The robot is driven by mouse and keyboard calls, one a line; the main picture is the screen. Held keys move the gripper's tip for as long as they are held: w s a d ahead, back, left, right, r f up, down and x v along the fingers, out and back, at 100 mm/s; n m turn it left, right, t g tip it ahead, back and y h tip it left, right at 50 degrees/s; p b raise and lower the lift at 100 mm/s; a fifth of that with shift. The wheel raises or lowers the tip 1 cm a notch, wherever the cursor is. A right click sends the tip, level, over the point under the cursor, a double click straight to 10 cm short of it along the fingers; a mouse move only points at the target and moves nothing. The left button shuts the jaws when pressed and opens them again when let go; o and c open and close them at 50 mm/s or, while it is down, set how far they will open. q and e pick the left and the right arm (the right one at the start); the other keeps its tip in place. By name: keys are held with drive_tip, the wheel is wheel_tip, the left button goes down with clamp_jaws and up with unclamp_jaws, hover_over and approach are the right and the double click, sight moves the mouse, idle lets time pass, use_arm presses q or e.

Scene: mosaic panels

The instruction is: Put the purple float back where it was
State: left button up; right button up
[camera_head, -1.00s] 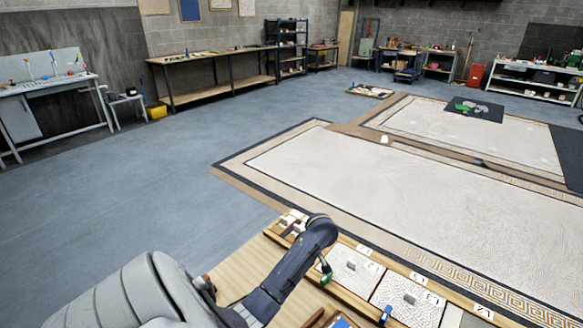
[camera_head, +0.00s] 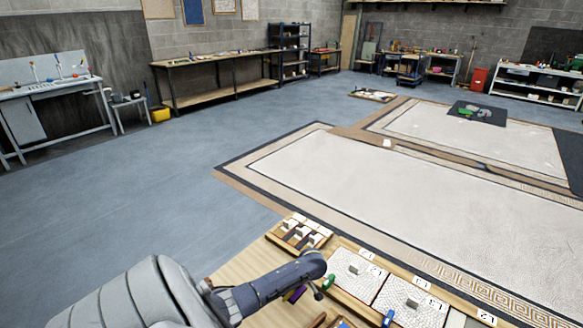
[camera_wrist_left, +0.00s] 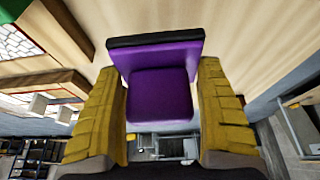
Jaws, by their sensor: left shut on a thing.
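The purple float (camera_wrist_left: 160,90) with a dark edge sits between the two yellow fingers of my left gripper (camera_wrist_left: 160,112) in the left wrist view, and the fingers are shut on it. In the head view a small purple part of the float (camera_head: 296,294) shows below my left forearm, over the wooden bench. The forearm hides most of the float and the gripper there. I cannot tell whether the float touches the bench. My right gripper is in neither view.
A wooden rack (camera_head: 300,246) with several white-topped pieces stands at the bench's far left corner. Large mosaic panels (camera_head: 400,190) cover the floor beyond.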

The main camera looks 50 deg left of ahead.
use_arm(q)
drive_tip(key=shift+f, duration=2.6)
drive_tip(key=o, duration=1.4)
drive_tip(key=shift+f, duration=0.1)
drive_tip(key=v, duration=1.2)
